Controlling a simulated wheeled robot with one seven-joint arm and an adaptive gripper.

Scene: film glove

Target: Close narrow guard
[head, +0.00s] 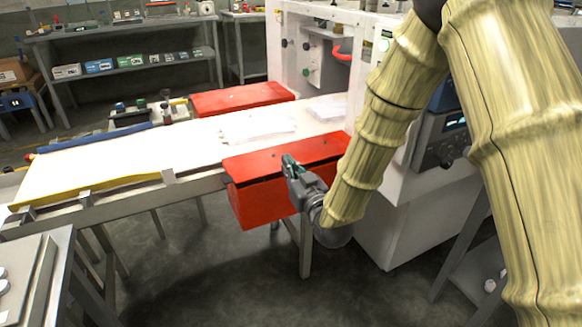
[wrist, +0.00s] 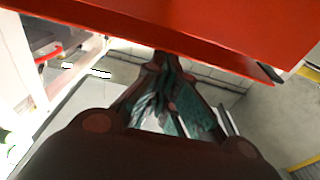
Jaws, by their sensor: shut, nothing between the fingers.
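The nearer red guard (head: 265,197) is a box-like cover on the near side of the white conveyor table, with a flat red top and a red front face. A second red guard (head: 241,98) lies on the far side of the table. I cannot tell which is the narrow one. My gripper (head: 289,163) is shut and empty, in front of the nearer guard's top edge. In the wrist view the red guard (wrist: 200,30) spans the top, close beyond my fingertips (wrist: 165,65). I cannot tell whether they touch it.
The white machine (head: 405,210) with a control panel stands right of the guards. The white conveyor surface (head: 110,165) runs left, with a yellow rail (head: 95,188) along its near edge. A grey cabinet (head: 30,275) is at lower left. The floor (head: 200,270) below is open.

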